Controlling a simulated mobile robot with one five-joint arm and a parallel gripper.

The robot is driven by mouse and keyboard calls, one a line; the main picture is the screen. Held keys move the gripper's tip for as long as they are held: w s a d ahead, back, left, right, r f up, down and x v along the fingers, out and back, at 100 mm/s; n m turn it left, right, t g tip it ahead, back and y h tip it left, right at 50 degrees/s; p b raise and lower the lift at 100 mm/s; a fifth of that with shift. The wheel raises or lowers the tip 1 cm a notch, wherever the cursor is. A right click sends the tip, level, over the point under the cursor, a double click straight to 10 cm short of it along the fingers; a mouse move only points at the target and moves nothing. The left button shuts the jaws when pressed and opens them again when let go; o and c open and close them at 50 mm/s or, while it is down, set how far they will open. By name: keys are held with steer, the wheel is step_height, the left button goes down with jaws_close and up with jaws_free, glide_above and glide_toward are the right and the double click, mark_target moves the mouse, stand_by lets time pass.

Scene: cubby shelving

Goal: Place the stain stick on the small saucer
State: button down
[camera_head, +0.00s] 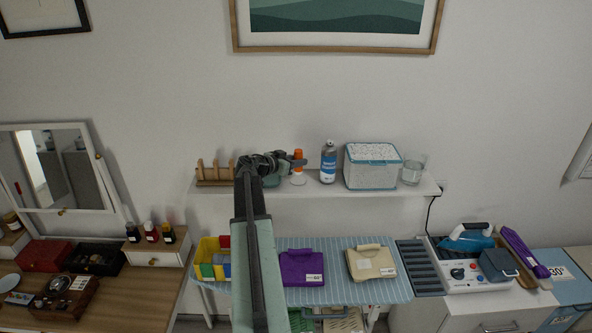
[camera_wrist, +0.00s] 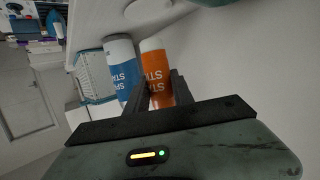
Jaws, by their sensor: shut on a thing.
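The stain stick (camera_wrist: 158,75), orange with white lettering and a pale end, stands between my gripper's fingers in the wrist view. My gripper (camera_wrist: 156,92) is shut on it. In the head view my gripper (camera_head: 297,162) is above the wall shelf, and the orange stain stick (camera_head: 298,154) shows upright beside its tip. A small white piece, seemingly the small saucer (camera_head: 298,181), is on the shelf below the stick. A pale round shape, likely the same saucer (camera_wrist: 148,11), shows past the stick's pale end. I cannot tell whether they touch.
Further right are a white basket (camera_head: 372,170) and a glass (camera_head: 413,172). A teal item (camera_head: 271,181), partly hidden by my arm, and a wooden rack (camera_head: 212,180) are on the left.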

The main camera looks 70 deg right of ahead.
steer(key=shift+w+d+f+b, duration=0.1)
steer(key=shift+d+f+b, duration=0.15)
steer(key=shift+f+b, duration=0.75)
steer(key=shift+w+d+f+b, duration=0.1)
steer(key=shift+d+f+b, duration=0.1)
steer(key=shift+f+b, duration=0.8)
steer(key=shift+s+r, duration=0.1)
steer(key=shift+r, duration=0.1)
steer(key=shift+f, duration=0.1)
steer(key=c, duration=1.5)
jaws_free()
steer(key=shift+f, duration=0.1)
steer(key=o, duration=0.4)
